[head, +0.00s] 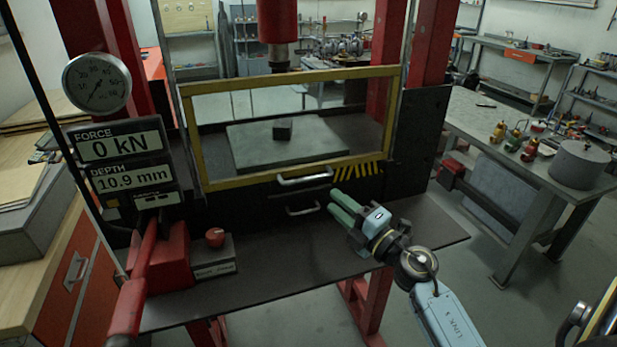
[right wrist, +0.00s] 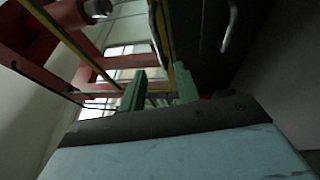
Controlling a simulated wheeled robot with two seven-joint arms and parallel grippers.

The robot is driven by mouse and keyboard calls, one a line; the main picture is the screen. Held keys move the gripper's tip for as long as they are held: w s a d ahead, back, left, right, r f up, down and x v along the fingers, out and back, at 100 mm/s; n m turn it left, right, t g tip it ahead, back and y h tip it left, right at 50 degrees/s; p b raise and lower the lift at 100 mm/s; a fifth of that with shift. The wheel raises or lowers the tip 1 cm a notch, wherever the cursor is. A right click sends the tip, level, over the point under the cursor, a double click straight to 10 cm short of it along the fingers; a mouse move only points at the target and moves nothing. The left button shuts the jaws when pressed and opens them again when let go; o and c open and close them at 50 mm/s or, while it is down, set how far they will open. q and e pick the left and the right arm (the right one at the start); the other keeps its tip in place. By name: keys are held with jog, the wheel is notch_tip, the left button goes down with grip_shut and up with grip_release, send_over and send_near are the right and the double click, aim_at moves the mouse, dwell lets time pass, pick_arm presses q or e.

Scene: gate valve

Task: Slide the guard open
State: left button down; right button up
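The guard (head: 290,80) is a clear panel in a yellow frame across the front of the red press, and it stands closed in front of the press bed. A pale bar handle (head: 305,178) sits at its lower edge, and a second, smaller handle (head: 303,210) is below on the dark front. My right gripper (head: 338,207) has green fingers and is in front of the press, right of both handles and apart from them. In the right wrist view its fingers (right wrist: 160,90) are spread with nothing between them. A curved handle (right wrist: 231,25) shows there at upper right.
A grey plate (head: 255,153) with a small dark block (head: 283,130) lies behind the guard. A red pump unit (head: 165,262) and force readout (head: 118,145) stand at left. The dark shelf (head: 395,250) is clear around my right gripper. A workbench (head: 480,130) stands at right.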

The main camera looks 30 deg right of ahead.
aim_at(308, 179)
jog(key=x, duration=1)
jog(key=shift+w+p, duration=0.15)
jog(key=shift+p, duration=0.25)
grip_shut()
